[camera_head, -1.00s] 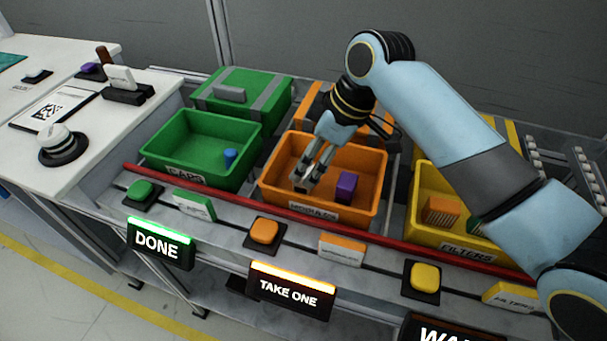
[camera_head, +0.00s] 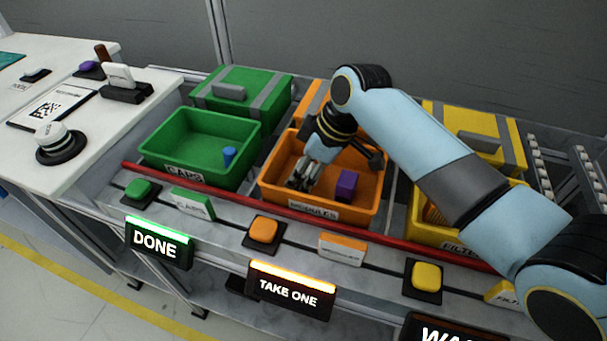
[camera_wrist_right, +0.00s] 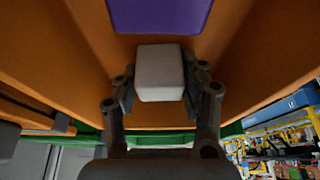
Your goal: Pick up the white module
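The white module (camera_wrist_right: 160,72) is a small pale block between the two fingers of my right gripper (camera_wrist_right: 160,95) in the right wrist view. The finger pads stand close along both its sides; I cannot tell whether both touch it. In the head view my right gripper (camera_head: 302,176) points down into the orange bin (camera_head: 336,213), left of the purple module (camera_head: 346,184). The white module is not clear there, hidden by the fingers. The purple module also shows in the right wrist view (camera_wrist_right: 160,14), just beyond the white one. My left gripper is not in view.
A green bin (camera_head: 192,140) with a blue cap (camera_head: 229,157) stands left of the orange bin. A yellow bin (camera_head: 415,228) is at the right, partly behind my arm. A red rail (camera_head: 240,208) runs along the front. A white table (camera_head: 120,130) is at the left.

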